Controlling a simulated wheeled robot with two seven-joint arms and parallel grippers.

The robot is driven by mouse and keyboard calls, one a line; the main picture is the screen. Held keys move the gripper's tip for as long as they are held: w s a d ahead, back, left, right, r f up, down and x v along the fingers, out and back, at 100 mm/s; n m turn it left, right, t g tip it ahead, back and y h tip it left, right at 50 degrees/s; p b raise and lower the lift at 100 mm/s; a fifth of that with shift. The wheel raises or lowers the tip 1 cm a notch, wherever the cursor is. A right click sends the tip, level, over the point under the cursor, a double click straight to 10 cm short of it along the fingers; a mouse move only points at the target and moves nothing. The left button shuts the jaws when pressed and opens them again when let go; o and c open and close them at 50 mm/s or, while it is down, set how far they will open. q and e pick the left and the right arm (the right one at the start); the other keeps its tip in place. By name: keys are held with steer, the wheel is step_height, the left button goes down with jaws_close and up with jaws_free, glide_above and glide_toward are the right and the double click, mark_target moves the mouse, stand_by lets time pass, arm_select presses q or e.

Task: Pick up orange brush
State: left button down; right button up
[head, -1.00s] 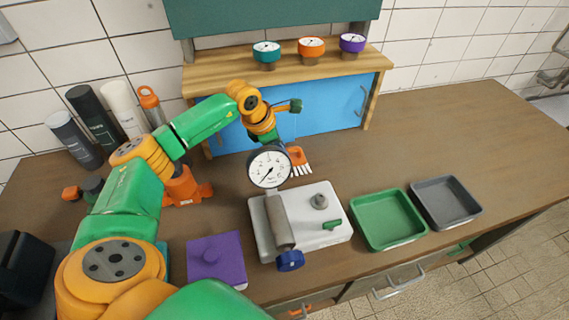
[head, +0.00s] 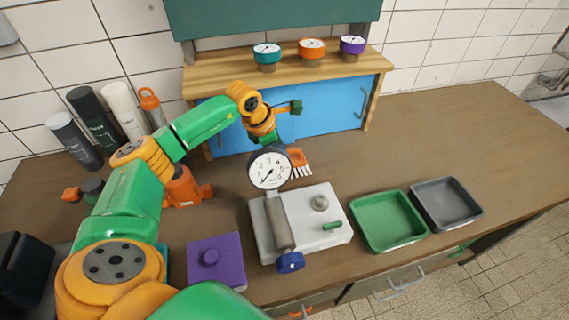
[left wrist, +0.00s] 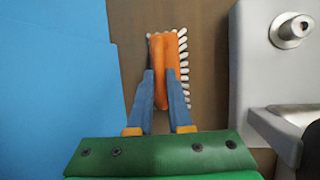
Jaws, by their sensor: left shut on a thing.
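The orange brush (left wrist: 162,62) with pale bristles lies over the brown worktop in the left wrist view. In the head view the brush (head: 297,157) shows just behind the round gauge, partly hidden by it. My left gripper (left wrist: 160,82) has its two blue fingers on either side of the brush's orange body and is shut on it. In the head view the fingers are mostly hidden behind the gauge. I cannot tell whether the brush is clear of the worktop. My right gripper is not in view.
A white-faced gauge (head: 269,169) stands on a pale grey pump unit (head: 325,220) close in front of the brush. A blue cabinet (head: 325,118) is behind. Green (head: 378,243) and grey (head: 445,226) trays lie to the right. The worktop is clear at the right back.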

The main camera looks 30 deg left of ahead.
arm_select(q)
step_height(320, 180, up, 10)
steer(key=b, duration=0.1)
steer(key=shift+b, duration=0.3)
